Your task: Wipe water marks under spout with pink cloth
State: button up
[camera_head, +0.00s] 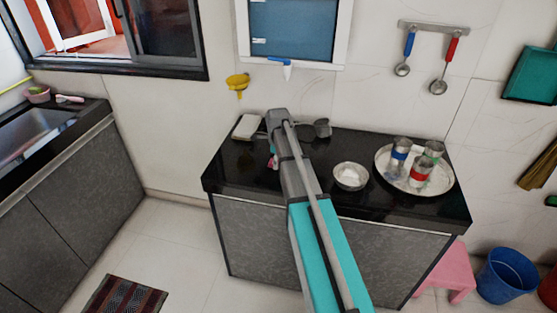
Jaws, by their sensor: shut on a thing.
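My arm crosses the middle of the picture and reaches over the black counter (235,178). My gripper (272,160) is at the arm's far end, low over the left part of the counter, and is largely hidden behind my own arm links. A small pink patch beside it appears to be the pink cloth (272,164), which the gripper is shut on. Most of the cloth is hidden. I cannot make out a clay waterpot, its spout or any water marks; that part of the counter is partly covered by my arm.
A pale block (247,127) and a small grey cup (322,128) stand at the counter's back. A metal bowl (350,176) and a round tray (386,176) with metal cups are to the right.

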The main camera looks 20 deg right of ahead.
jog(key=shift+s+a, duration=0.85)
jog(key=shift+s, duration=0.3)
jog(key=shift+w+a, duration=0.1)
jog(key=shift+a, duration=0.05)
jog(key=shift+w, duration=0.15)
jog(key=shift+w+d, duration=0.6)
jog(key=shift+w, duration=0.15)
jog(key=shift+w+d, duration=0.55)
jog(key=shift+w, duration=0.2)
jog(key=shift+w+d, duration=0.55)
jog(key=shift+w, duration=0.2)
jog(key=shift+w+d, duration=0.55)
jog(key=shift+w, duration=0.2)
jog(key=shift+w+d, duration=0.1)
jog(key=shift+w+d, duration=0.55)
jog(key=shift+w, duration=0.2)
jog(key=shift+w+d, duration=0.5)
jog(key=shift+w, duration=0.25)
